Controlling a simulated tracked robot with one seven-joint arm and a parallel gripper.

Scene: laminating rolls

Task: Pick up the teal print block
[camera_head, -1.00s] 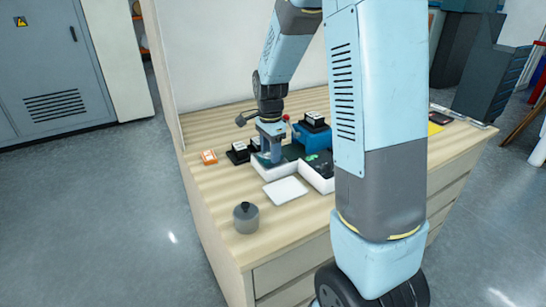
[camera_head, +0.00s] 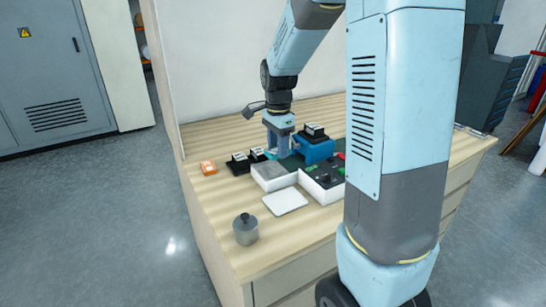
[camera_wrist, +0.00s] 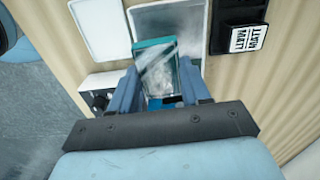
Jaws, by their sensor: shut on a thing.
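The teal print block (camera_wrist: 154,72) is a clear-looking block with a bright teal edge. In the wrist view it sits between the two blue fingers of my gripper (camera_wrist: 159,82), which is shut on it. A pale grey tray (camera_wrist: 190,12) lies beyond the block, partly covered by it in that view. In the head view my gripper (camera_head: 278,150) is behind the grey tray (camera_head: 271,175), left of the blue machine. I cannot make out the block itself there.
A white square plate (camera_head: 285,201) and a control panel (camera_head: 325,185) lie in front. Black labelled blocks (camera_head: 238,165) stand left of my gripper, with an orange block (camera_head: 208,168) farther left. A blue machine (camera_head: 317,150) stands close on the right. A grey lidded pot (camera_head: 245,229) is near the front.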

